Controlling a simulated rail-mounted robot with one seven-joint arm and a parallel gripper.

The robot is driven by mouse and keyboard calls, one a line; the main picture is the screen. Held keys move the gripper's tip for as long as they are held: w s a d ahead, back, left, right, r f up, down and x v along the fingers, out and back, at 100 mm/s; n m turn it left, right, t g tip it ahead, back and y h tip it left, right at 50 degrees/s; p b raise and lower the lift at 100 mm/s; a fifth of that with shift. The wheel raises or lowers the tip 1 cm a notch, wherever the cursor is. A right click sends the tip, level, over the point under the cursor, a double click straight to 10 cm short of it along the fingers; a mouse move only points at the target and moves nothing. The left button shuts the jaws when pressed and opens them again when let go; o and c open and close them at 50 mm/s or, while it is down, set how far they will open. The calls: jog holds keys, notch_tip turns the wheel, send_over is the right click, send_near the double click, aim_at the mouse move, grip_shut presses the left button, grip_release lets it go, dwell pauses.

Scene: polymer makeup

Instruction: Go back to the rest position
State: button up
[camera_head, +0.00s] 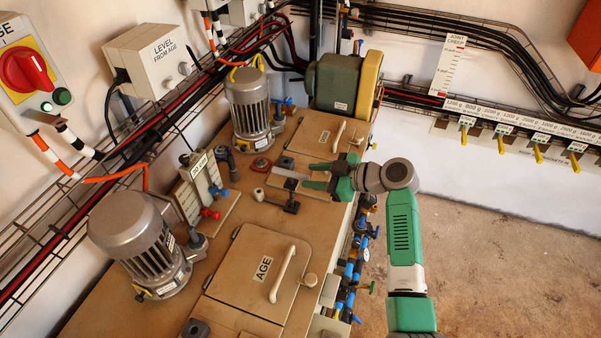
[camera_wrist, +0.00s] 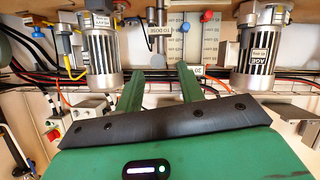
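My gripper (camera_head: 312,175) is above the far right part of the brown tank top (camera_head: 222,250) in the head view, its green fingers pointing left. The fingers are spread apart with nothing visible between them. A pale flat strip (camera_head: 283,172) and a small black fitting (camera_head: 291,207) show close to the fingers; I cannot tell the height gap. In the wrist view my gripper (camera_wrist: 158,78) also shows two separated green fingers, with a small labelled part (camera_wrist: 159,44) beyond them. No marker of the rest position shows.
Two grey motors (camera_head: 140,240) (camera_head: 252,105) stand on the tank top. Blue valves (camera_head: 349,270) line the right edge. The floor (camera_head: 500,240) to the right is clear.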

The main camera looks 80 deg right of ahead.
jog(key=shift+v, duration=0.85)
